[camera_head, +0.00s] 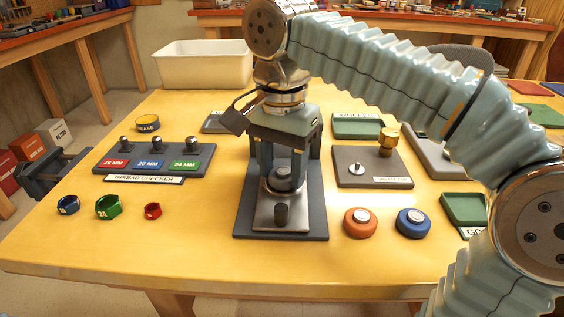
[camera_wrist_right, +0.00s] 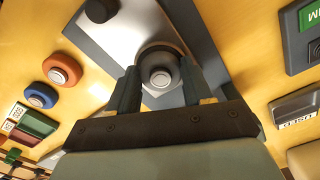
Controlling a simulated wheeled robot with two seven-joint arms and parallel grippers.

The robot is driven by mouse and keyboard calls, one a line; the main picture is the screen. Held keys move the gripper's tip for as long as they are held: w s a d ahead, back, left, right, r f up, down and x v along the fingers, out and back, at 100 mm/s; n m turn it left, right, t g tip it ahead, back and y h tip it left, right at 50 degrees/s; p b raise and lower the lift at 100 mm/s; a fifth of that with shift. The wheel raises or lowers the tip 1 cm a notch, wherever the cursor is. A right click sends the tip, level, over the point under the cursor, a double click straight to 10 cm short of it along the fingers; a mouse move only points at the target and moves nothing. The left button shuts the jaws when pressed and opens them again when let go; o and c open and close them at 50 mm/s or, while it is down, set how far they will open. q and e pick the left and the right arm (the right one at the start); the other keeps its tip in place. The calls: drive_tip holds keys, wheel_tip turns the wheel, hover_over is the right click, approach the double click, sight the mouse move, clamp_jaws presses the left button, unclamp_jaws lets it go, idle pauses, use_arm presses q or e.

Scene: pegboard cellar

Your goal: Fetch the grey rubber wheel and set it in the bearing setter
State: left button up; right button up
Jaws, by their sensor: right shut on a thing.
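The grey rubber wheel (camera_head: 283,174) is between the fingers of my right gripper (camera_head: 282,172), low over the bearing setter. In the right wrist view the wheel (camera_wrist_right: 161,73) shows its pale hub, with a finger of the gripper (camera_wrist_right: 162,84) on each side, shut on it. The bearing setter (camera_head: 309,226) has a dark base, a metal plate and a dark knob at the front; its plate also shows in the right wrist view (camera_wrist_right: 112,42). I cannot tell whether the wheel is fully seated. My arm hides the setter's back.
An orange wheel (camera_head: 360,222) and a blue wheel (camera_head: 412,222) lie right of the setter. A thread checker (camera_head: 142,179) and several coloured nuts are at left. A block with a brass knob (camera_head: 366,172) and a green tray (camera_head: 464,208) are at right. The front of the table is clear.

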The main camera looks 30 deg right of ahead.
idle(0.3)
drive_tip(key=o, duration=1.5)
drive_tip(key=shift+r+p, duration=1.2)
drive_tip(key=shift+p, duration=0.05)
drive_tip(key=shift+r, duration=1.9)
